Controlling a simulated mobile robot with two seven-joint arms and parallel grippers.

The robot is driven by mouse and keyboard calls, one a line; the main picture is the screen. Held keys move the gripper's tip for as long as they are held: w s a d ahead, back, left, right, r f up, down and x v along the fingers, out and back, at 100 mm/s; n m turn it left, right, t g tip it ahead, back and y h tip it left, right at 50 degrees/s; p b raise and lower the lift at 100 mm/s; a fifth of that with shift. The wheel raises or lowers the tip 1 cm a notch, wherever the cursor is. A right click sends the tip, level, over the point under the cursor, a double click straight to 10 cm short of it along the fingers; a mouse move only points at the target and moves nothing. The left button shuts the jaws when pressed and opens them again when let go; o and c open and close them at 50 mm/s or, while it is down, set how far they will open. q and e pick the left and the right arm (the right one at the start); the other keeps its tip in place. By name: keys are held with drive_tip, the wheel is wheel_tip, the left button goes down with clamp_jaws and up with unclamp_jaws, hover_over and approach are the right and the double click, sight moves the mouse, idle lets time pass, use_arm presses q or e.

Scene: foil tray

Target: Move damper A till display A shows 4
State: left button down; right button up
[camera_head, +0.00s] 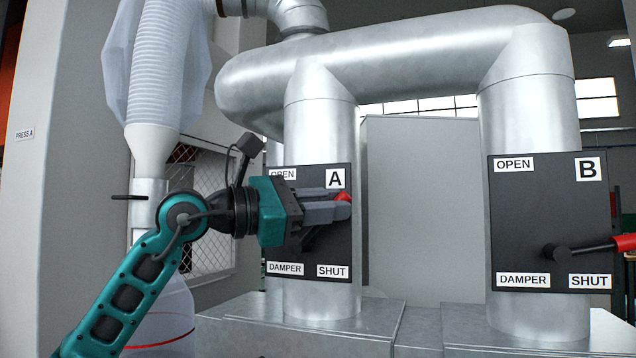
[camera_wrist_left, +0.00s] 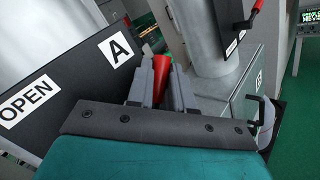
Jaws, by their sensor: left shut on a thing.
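The damper A plate (camera_head: 338,250) is black, with OPEN at top left and SHUT at bottom right, on the left duct. My left gripper (camera_head: 335,208) reaches across it from the left, shut on the red grip of the damper A handle (camera_head: 343,197). In the left wrist view the red handle (camera_wrist_left: 162,90) lies between the fingers of the left gripper (camera_wrist_left: 162,75). The handle's lever and pivot are mostly hidden by my gripper. A display (camera_wrist_left: 312,16) with green characters is cut off at the wrist view's top right; its reading is too small to tell. My right gripper is not in view.
The damper B plate (camera_head: 510,230) is on the right duct, its lever (camera_head: 590,247) pointing right with a red grip. Metal duct bases (camera_head: 340,325) stand below. A grey cabinet (camera_head: 415,200) is behind, and a ribbed hose (camera_head: 163,60) hangs at left.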

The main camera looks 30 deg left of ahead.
use_arm(q)
drive_tip(key=shift+w+d+f+m+g+y+p, duration=0.15)
drive_tip(key=shift+d+f+m+g+y+p, duration=0.15)
drive_tip(key=shift+d+f+m+g+p, duration=0.25)
drive_tip(key=shift+a+r, duration=0.1)
drive_tip(key=shift+r, duration=0.05)
drive_tip(key=c, duration=1.3)
unclamp_jaws()
